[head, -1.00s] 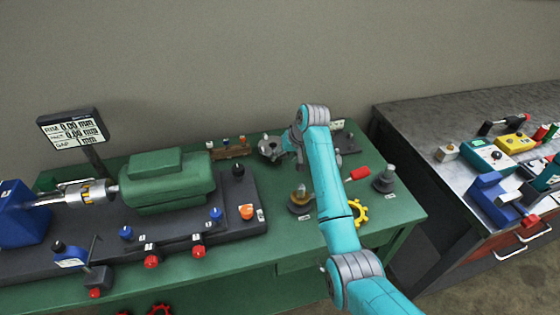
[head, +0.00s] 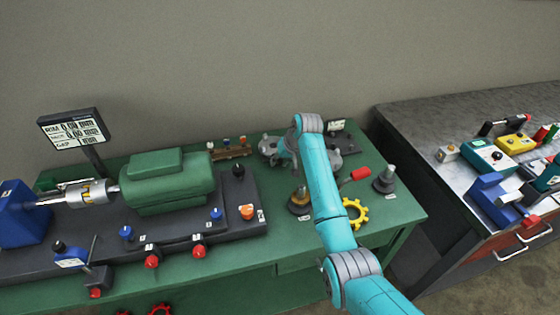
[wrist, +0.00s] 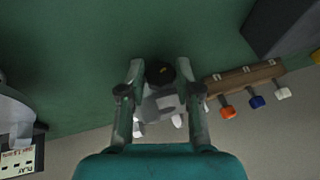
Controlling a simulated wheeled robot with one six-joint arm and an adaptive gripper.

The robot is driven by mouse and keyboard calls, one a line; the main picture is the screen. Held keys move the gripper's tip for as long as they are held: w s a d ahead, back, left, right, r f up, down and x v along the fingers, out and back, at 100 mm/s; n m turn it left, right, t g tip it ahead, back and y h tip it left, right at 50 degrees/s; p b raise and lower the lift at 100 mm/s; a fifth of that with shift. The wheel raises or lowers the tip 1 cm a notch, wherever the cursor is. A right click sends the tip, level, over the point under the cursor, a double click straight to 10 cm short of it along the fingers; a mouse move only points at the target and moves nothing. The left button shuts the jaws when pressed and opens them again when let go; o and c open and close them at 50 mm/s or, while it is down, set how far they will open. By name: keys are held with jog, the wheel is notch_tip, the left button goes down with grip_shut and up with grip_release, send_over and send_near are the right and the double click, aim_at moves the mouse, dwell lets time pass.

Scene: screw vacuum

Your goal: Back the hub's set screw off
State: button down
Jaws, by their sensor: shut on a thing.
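My gripper (wrist: 160,66) is at the back of the green bench, far right of the hub. In the wrist view its fingers are shut on a grey piece with a dark round end (wrist: 159,74) bearing a small yellow mark. I cannot tell what this piece is, and my arm partly hides this area in the head view.
A wooden rack (wrist: 243,80) with orange, blue and white handles stands beside my gripper. A yellow gear-shaped part (head: 355,213) and a grey stand (head: 384,180) are at the bench's right. A gauge display (head: 73,130) rises behind the hub. A second bench (head: 415,120) stands at right.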

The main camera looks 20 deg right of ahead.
jog(key=shift+a+h, duration=0.25)
jog(key=shift+h, duration=0.35)
jog(key=shift+n+h, duration=0.5)
jog(key=shift+h, duration=1.1)
jog(key=c, duration=0.8)
grip_release()
jog(key=shift+a+r, duration=0.1)
jog(key=v, duration=1.1)
jog(key=shift+s+r, duration=0.15)
jog(key=shift+r, duration=0.25)
